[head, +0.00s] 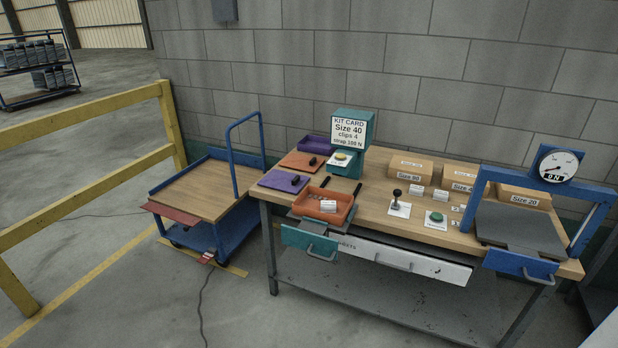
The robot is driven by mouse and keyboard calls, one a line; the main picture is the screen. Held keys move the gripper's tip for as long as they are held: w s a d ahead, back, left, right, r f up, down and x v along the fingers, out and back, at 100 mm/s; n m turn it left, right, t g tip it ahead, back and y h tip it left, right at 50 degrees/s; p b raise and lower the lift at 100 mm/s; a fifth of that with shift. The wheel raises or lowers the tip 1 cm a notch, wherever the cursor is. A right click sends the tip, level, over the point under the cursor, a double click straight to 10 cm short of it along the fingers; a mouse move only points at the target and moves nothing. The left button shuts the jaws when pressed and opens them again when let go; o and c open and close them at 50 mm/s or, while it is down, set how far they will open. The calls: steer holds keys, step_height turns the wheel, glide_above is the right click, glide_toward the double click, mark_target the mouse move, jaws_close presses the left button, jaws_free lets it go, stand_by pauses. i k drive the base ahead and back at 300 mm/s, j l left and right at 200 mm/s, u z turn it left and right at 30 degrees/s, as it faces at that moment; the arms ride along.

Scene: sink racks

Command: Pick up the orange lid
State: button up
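The orange lid (297,160) is a flat panel with a dark knob. It lies at the back left of the wooden workbench (380,207), between a purple bin (315,144) behind it and a flat purple lid (277,180) in front of it. The purple lid also has a dark knob. An orange tray (347,213) with a white label and small parts in it stands nearer the front edge. My gripper is not in view.
A teal stand with a kit card (349,133) rises right of the orange lid. A blue cart (217,234) with a tall handle stands left of the bench. A blue gauge frame (483,200) and cardboard boxes (408,169) occupy the right. A yellow railing (90,117) runs at left.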

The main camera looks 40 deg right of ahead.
mark_target(294, 160)
steer(key=i+j, duration=0.15)
steer(key=i, duration=0.45)
steer(key=i+j, duration=0.15)
steer(key=i, duration=0.5)
steer(key=i+j, duration=0.15)
steer(key=i, duration=0.45)
steer(key=i+j, duration=0.2)
steer(key=i, duration=0.4)
steer(key=i+j, duration=0.15)
steer(key=i, duration=0.45)
steer(key=i+j+z, duration=0.2)
steer(key=i+z, duration=0.2)
steer(key=i+j+z, duration=0.4)
steer(key=i+l+z, duration=0.1)
steer(key=z, duration=0.3)
steer(key=k+l, duration=0.1)
steer(key=l, duration=0.2)
steer(key=k+l, duration=0.15)
steer(key=l, duration=0.15)
steer(key=k+l, duration=0.1)
steer(key=l, duration=0.2)
